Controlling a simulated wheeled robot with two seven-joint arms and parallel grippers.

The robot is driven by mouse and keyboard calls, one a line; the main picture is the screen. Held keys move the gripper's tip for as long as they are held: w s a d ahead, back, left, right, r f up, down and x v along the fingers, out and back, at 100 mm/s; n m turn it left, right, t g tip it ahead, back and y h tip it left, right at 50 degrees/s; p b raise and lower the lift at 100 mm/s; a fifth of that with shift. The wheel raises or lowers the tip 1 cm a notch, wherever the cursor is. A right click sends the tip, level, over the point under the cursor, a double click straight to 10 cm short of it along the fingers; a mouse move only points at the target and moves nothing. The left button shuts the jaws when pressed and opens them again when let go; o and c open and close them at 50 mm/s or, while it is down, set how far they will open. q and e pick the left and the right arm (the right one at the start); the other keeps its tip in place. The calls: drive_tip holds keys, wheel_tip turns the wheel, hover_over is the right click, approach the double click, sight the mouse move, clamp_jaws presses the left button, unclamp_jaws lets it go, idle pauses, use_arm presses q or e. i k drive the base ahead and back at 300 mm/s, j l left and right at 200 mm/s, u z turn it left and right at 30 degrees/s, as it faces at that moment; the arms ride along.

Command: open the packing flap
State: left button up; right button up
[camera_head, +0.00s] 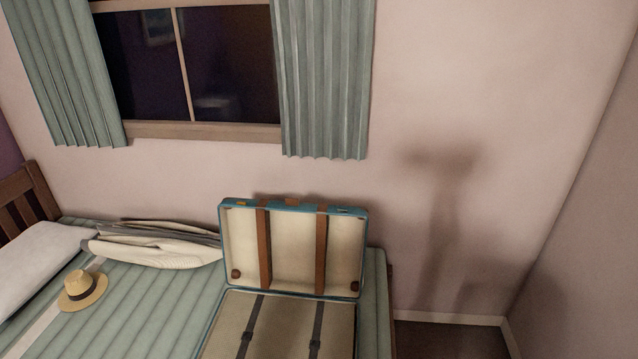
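A teal-edged suitcase stands open on the bed, its lid (291,247) raised upright toward the wall. The lid has a cream lining and two brown straps. Inside the lower half lies a flat beige panel (285,326), which looks like the packing flap, with two dark straps (317,331) running across it. It lies flat over the case, and its near part is cut off by the bottom edge of the picture. Neither of my grippers is in view.
The bed (145,310) has a green striped cover. A straw hat (82,287), a white pillow (40,262) and folded clothes (160,245) lie left of the suitcase. A curtained window (190,65) is above; bare floor (450,340) shows at right.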

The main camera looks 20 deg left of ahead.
sight(249, 326)
drive_tip(key=u, duration=1.2)
